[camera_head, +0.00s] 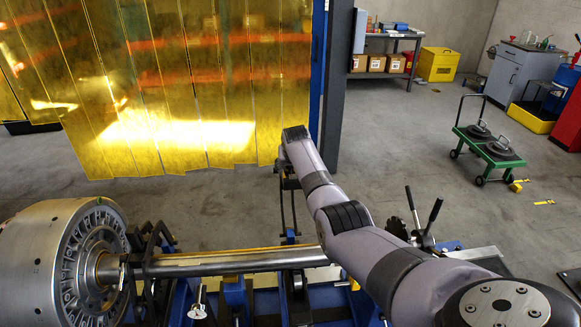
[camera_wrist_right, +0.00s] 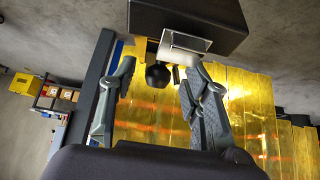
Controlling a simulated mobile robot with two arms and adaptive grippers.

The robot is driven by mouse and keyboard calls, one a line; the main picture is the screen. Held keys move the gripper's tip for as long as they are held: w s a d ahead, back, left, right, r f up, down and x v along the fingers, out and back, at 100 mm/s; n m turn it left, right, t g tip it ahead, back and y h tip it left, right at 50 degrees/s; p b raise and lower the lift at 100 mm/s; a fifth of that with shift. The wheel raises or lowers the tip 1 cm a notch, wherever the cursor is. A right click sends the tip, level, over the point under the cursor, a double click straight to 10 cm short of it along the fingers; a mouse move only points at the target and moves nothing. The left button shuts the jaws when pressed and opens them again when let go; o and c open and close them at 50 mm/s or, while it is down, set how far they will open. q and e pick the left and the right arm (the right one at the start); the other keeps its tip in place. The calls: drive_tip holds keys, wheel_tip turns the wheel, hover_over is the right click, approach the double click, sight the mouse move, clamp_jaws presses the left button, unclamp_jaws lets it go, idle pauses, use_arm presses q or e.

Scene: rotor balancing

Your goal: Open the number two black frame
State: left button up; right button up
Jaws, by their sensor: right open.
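My right arm reaches from the lower right to the middle of the head view. My right gripper (camera_head: 287,172) is small there, above a thin upright black frame (camera_head: 283,212) behind the shaft (camera_head: 230,261). In the right wrist view, which looks upside down, the gripper (camera_wrist_right: 162,88) is open. A round black knob (camera_wrist_right: 158,76) shows between its fingers, with no clear contact. Close to the knob are a metal bracket (camera_wrist_right: 186,43) and a black block (camera_wrist_right: 195,14). Another black frame (camera_head: 150,250) stands around the shaft beside the rotor. No number is readable. My left gripper is out of view.
The large metal rotor (camera_head: 35,260) fills the lower left. Black-knobbed levers (camera_head: 432,215) stand to the right of my forearm. A yellow strip curtain (camera_head: 170,90) and a dark post (camera_head: 338,80) are behind. A green cart (camera_head: 487,150) stands on open floor at right.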

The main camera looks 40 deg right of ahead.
drive_tip(key=shift+f, duration=0.2)
drive_tip(key=shift+r, duration=0.15)
drive_tip(key=v, duration=1.1)
drive_tip(key=shift+r, duration=0.35)
drive_tip(key=shift+s+r, duration=0.1)
